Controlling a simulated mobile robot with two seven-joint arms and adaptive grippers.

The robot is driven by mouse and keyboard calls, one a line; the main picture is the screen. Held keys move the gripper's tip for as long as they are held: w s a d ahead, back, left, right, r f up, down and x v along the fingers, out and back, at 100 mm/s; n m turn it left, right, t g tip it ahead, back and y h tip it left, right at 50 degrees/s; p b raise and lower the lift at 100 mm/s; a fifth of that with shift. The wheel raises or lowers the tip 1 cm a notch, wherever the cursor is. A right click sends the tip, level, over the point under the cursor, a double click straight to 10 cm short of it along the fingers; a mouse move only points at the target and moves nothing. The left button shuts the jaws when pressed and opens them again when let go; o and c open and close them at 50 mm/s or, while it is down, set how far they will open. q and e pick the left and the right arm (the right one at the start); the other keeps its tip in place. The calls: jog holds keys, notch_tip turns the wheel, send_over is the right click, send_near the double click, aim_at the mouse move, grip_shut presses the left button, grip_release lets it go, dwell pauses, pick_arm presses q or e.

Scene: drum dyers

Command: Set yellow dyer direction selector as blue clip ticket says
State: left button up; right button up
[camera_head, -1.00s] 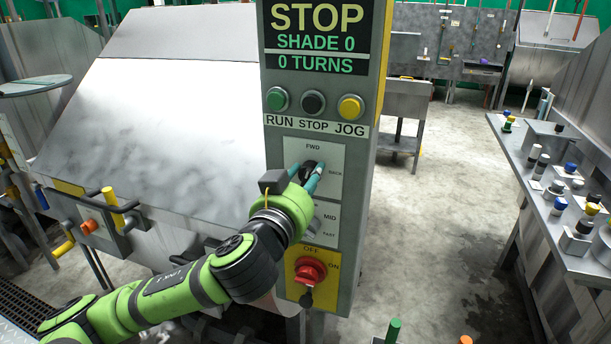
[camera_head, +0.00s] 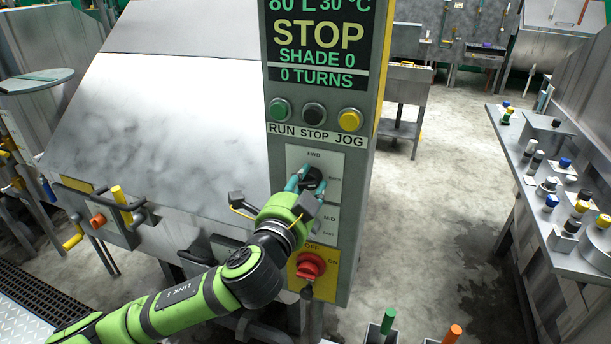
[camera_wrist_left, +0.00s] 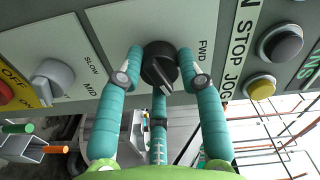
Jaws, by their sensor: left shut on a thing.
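The direction selector (camera_head: 313,178) is a black round knob on a white plate, with FWD above it and BACK to its right. In the left wrist view the knob (camera_wrist_left: 159,66) carries a white pointer line running toward the lower part of the picture, between the fingers. My left gripper (camera_head: 311,184) is shut on this knob, its teal fingers on either side. Fingers hide part of the plate, and the BACK label does not show in the wrist view. The yellow-trimmed control column (camera_head: 361,150) bears the knob. I cannot make out a blue clip ticket. My right gripper is out of view.
The display (camera_head: 318,45) reads STOP, SHADE 0, 0 TURNS. RUN, STOP and JOG buttons (camera_head: 314,112) sit above the selector. Below are a speed knob (camera_wrist_left: 52,82) and a red OFF/ON switch (camera_head: 310,265). A bench (camera_head: 525,180) with several small items stands right, across open floor.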

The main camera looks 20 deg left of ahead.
pick_arm(q)
jog(key=shift+d+r+m+p, duration=0.15)
jog(key=shift+m+p, duration=0.4)
jog(key=shift+m, duration=0.4)
jog(key=shift+a+r+m+p, duration=0.15)
jog(key=shift+m+p, duration=0.4)
jog(key=shift+m, duration=0.4)
jog(key=shift+d, duration=0.1)
jog(key=shift+f, duration=0.1)
jog(key=o, duration=1.2)
jog(key=shift+d, duration=0.1)
jog(key=shift+c, duration=0.2)
jog(key=shift+d+f, duration=0.15)
jog(key=shift+s+f, duration=0.1)
jog(key=shift+s, duration=0.4)
jog(key=s, duration=0.6)
jog(key=shift+s, duration=0.2)
